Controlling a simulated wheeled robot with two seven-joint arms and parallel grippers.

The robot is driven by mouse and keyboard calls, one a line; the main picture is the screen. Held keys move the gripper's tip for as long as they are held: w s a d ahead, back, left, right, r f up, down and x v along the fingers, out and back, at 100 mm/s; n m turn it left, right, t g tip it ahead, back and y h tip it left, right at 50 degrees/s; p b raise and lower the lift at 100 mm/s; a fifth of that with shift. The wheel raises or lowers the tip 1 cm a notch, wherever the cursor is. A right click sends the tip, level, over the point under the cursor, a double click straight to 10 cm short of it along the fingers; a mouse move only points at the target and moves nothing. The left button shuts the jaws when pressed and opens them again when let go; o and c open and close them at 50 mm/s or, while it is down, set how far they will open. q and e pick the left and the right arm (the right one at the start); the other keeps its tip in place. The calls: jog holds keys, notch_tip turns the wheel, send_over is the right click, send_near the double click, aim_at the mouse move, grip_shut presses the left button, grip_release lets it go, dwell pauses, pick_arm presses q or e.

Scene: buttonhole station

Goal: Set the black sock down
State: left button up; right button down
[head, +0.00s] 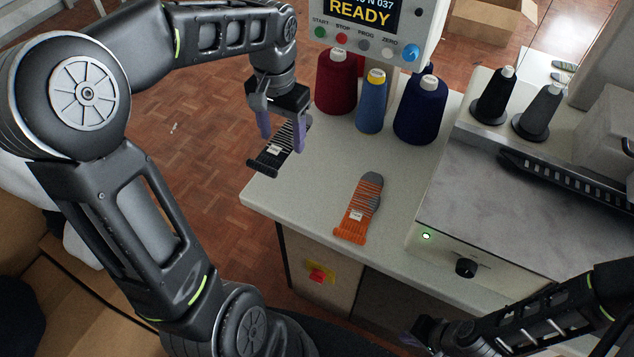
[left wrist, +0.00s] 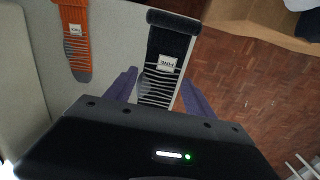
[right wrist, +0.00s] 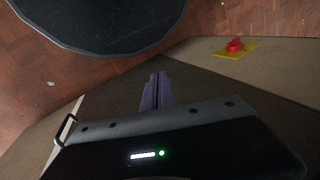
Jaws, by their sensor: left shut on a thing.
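The black sock (head: 268,160), dark with pale stripes and a white label, is at the table's left edge. My left gripper (head: 284,134) is shut on it, with the purple fingers on either side of its striped part. In the left wrist view the sock (left wrist: 169,45) hangs out from between the fingers (left wrist: 158,92), its dark cuff away from the gripper. I cannot tell whether it touches the table top. My right gripper (right wrist: 156,90) is shut and empty, its fingertips together, low in front of the table.
An orange-and-grey striped sock (head: 359,210) lies flat on the white table (head: 310,195). Red (head: 336,85), blue (head: 371,105) and navy (head: 420,110) thread cones stand behind. A machine (head: 520,205) stands at right. The table is clear between the socks.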

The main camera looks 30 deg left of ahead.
pick_arm(q)
jog(key=shift+d, duration=0.15)
send_over(287, 174)
jog(key=shift+f, duration=3.1)
jog(key=shift+f, duration=1.85)
jog(key=shift+f+b, duration=0.2)
jog(key=shift+b, duration=0.1)
jog(key=o, duration=1.3)
jog(key=shift+r, duration=0.1)
notch_tip(287, 174, up, 12)
jog(key=shift+r+p, duration=0.1)
jog(key=shift+p, duration=0.35)
